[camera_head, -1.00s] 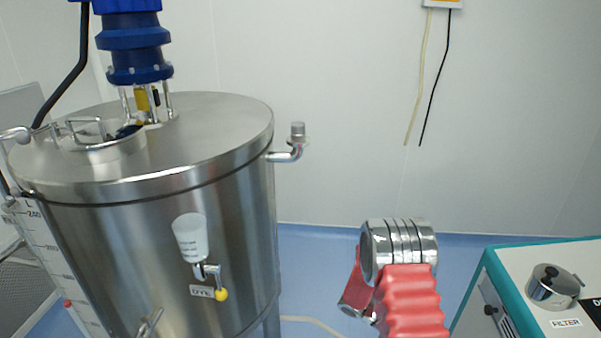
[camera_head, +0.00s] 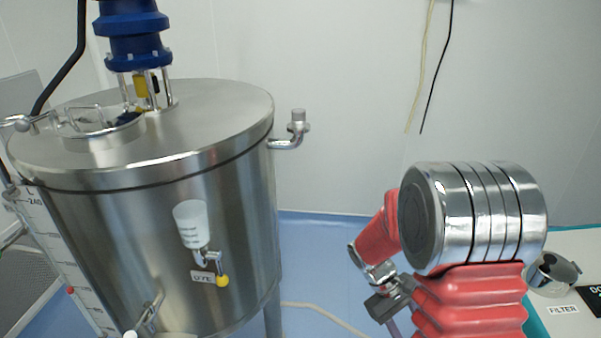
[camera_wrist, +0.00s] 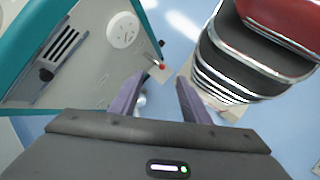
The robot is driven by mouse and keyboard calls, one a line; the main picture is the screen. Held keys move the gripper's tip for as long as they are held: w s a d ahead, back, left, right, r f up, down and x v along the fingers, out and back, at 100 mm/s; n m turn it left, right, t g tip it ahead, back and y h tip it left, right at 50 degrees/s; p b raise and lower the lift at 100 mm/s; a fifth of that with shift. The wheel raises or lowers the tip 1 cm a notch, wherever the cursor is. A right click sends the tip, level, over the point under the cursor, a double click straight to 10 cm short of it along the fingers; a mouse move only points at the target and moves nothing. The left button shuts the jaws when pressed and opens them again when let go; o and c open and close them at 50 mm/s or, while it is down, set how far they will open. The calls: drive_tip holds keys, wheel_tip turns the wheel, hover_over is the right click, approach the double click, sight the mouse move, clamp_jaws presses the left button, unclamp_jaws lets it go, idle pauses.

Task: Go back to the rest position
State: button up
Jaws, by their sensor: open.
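My gripper shows in the wrist view (camera_wrist: 160,85) with its two purple-grey fingers apart and nothing between them. In the head view my red and chrome arm is folded at the lower right. Part of my gripper (camera_head: 393,325) shows under the arm's end, pointing down near the bottom edge, with its fingertips out of frame. It is apart from the steel tank (camera_head: 170,230).
The tank stands at the left with a blue motor (camera_head: 135,35) on top, a side pipe (camera_head: 290,135) and a white dye cup (camera_head: 191,222). A bench labelled FILTER (camera_head: 563,309) stands behind my arm at the right. Blue floor (camera_head: 325,255) is free between them.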

drive_tip(key=s+a+r+m+t+y, duration=0.1)
drive_tip(key=s+a+r+t+y, duration=0.1)
drive_tip(key=r, duration=0.6)
drive_tip(key=s+a+r+m+t+y, duration=0.2)
drive_tip(key=s+a+r+t, duration=0.2)
drive_tip(key=r, duration=0.4)
drive_tip(key=s+a+r+m+t+y, duration=0.1)
drive_tip(key=s+a+r+t, duration=0.3)
drive_tip(key=r, duration=0.4)
drive_tip(key=shift+s+a+m+y, duration=0.35)
drive_tip(key=shift+a+m+y, duration=0.05)
drive_tip(key=shift+a, duration=0.25)
drive_tip(key=shift+r, duration=0.1)
